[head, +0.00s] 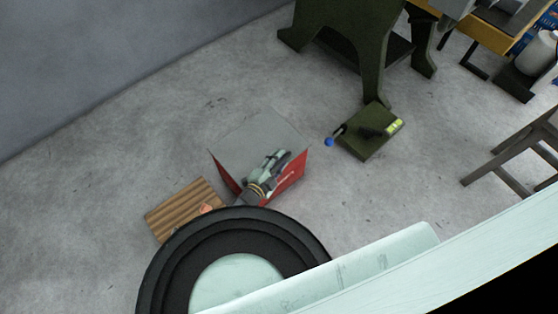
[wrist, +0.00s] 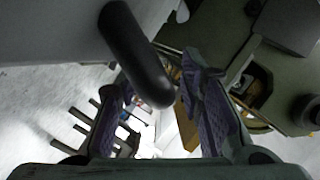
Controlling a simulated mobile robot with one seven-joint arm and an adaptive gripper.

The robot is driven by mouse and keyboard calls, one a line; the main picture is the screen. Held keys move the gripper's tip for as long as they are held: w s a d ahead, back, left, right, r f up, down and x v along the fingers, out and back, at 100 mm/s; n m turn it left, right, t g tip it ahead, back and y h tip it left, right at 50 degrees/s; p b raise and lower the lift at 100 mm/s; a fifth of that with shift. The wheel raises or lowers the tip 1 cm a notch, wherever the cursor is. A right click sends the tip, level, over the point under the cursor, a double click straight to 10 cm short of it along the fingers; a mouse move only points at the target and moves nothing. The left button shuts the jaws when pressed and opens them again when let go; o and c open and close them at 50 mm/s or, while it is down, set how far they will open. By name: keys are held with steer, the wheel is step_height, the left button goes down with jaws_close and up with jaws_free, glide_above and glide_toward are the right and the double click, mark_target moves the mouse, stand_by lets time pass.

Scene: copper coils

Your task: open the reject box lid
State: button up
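The reject box (head: 292,181) stands on the floor in the middle of the head view, red with pale lettering on its side. Its lid (head: 245,140) is a flat grey panel; I cannot tell how far it is raised. My gripper (head: 283,157) is at the box's near right side, hiding part of it. In the wrist view my gripper (wrist: 152,88) has its two purple-padded fingers wide apart. A black rounded bar, likely the lid handle (wrist: 132,50), reaches from the grey panel into the space between the fingers. Contact with either finger is not clear.
A slatted wooden board (head: 180,205) lies left of the box. A dark green block (head: 368,138) with a blue-tipped lever is to its right. A green machine stand (head: 350,40) is behind, and a stool (head: 520,155) is at right. Open floor surrounds the box's far side.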

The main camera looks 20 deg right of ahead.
jaws_close()
stand_by(0.7)
